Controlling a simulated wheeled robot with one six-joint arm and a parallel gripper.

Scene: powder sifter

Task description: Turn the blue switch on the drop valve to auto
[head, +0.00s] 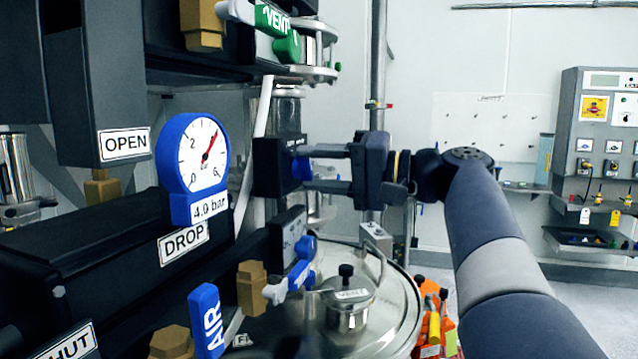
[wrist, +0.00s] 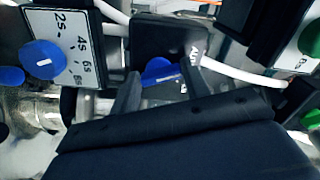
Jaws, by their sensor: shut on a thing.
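The blue switch (head: 302,169) sits on the right face of a small black box (head: 272,166), right of the gauge. My gripper (head: 298,167) comes from the right and is shut on this switch, one finger above it and one below in the head view. In the wrist view the switch (wrist: 158,70) lies between the two fingers of my gripper (wrist: 160,78). White lettering beside it is partly hidden by a finger and starts like "AU". I cannot tell where the switch points. The DROP label (head: 183,243) is on the black housing below the gauge.
A blue gauge (head: 204,155) marked 4.0 bar stands left. Below my gripper are a blue lever (head: 299,268), a blue AIR handle (head: 207,318) and a steel lid (head: 388,312). The wrist view shows a blue dial (wrist: 43,60) with seconds markings.

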